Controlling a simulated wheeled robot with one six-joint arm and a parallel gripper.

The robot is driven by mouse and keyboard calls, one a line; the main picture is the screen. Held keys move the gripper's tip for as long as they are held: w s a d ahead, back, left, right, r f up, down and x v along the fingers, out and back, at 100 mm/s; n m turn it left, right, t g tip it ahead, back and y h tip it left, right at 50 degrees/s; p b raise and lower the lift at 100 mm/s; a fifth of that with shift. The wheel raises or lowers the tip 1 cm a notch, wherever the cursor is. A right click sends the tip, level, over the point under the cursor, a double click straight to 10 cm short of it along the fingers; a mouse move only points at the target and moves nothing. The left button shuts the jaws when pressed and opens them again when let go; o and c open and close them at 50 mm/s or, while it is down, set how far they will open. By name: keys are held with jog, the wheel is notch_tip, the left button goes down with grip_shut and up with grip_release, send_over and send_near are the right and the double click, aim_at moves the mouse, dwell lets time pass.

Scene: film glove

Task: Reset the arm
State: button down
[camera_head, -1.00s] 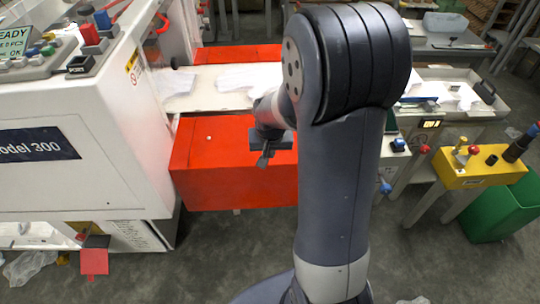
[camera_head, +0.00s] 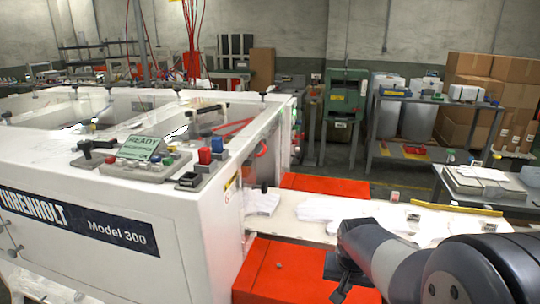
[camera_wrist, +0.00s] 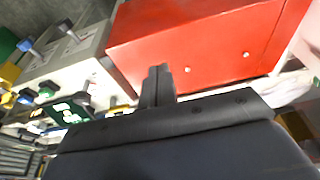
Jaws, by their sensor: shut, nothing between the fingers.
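My gripper (camera_head: 342,276) shows at the lower right of the head view, in front of the red box under the white conveyor table. Its fingers point down. In the wrist view my gripper (camera_wrist: 158,72) has its two dark fingers together with nothing between them. My arm bends in from the lower right corner of the head view, and part of it is cut off by the frame edge.
A white machine (camera_head: 150,260) marked Model 300 fills the left. The red box (camera_head: 275,275) sits close by my gripper, also in the wrist view (camera_wrist: 205,45). White gloves or cloths (camera_head: 330,208) lie on the table (camera_head: 285,222). Cardboard boxes (camera_head: 465,95) stand behind.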

jog(key=s+a+b+x, duration=0.1)
jog(key=b+x, duration=0.2)
jog(key=x, duration=1)
jog(key=shift+w+d+f, duration=0.15)
jog(key=shift+d+f, duration=0.25)
jog(key=shift+f, duration=0.2)
